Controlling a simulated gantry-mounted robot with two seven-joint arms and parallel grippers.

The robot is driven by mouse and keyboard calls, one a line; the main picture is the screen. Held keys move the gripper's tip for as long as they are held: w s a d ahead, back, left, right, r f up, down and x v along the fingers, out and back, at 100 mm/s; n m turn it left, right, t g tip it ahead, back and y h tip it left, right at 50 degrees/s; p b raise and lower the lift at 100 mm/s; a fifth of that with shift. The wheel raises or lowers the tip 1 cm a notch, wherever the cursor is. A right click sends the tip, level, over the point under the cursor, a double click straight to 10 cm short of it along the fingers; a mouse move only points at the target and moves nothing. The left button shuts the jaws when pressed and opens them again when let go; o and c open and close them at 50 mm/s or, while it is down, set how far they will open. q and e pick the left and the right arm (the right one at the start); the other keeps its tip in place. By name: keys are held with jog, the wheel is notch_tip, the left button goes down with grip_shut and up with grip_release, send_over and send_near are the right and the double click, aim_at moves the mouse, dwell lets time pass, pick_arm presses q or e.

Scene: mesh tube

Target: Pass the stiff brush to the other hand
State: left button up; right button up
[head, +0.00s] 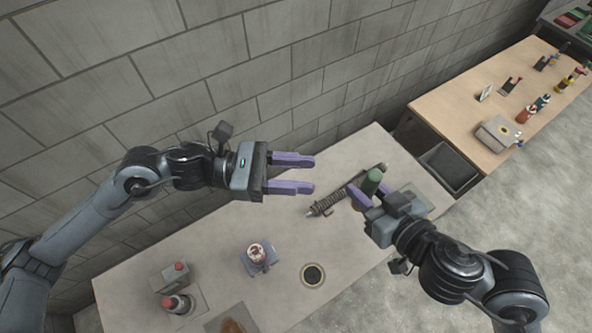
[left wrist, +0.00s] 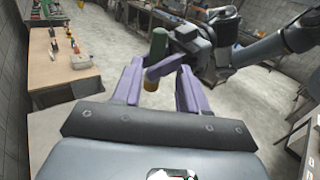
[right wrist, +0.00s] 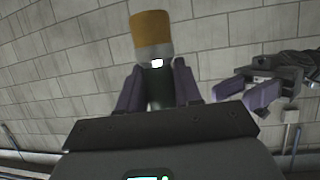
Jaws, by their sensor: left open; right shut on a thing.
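The stiff brush has a green handle (head: 372,181), a grey metal collar and tan bristles. My right gripper (head: 366,194) is shut on the green handle, at the right of the table in the head view. In the right wrist view the tan bristle end (right wrist: 152,30) points away from that gripper, with the dark handle (right wrist: 158,90) between its fingers. My left gripper (head: 313,174) is open and empty, left of the brush with a gap between. In the left wrist view the green handle (left wrist: 158,44) and bristles (left wrist: 150,84) show beyond the open fingers, partly covered by a finger.
A mesh tube (head: 328,204) lies on the table below the grippers. A small jar on a grey base (head: 258,257), a round dark-centred disc (head: 313,275) and red-capped containers (head: 176,303) stand towards the front. A block wall runs behind; a second table (head: 455,105) is at right.

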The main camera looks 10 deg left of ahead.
aim_at(366, 177)
pick_arm(q)
jog(key=d, duration=0.4)
jog(key=w+d, duration=0.1)
jog(key=d, duration=0.2)
jog(key=w+d, duration=0.1)
jog(key=d, duration=0.3)
jog(key=shift+d+r, duration=0.2)
jog(key=shift+d, duration=0.15)
jog(key=c, duration=0.7)
grip_shut()
pick_arm(e)
jog(key=o, duration=1.2)
jog(key=shift+c, duration=0.2)
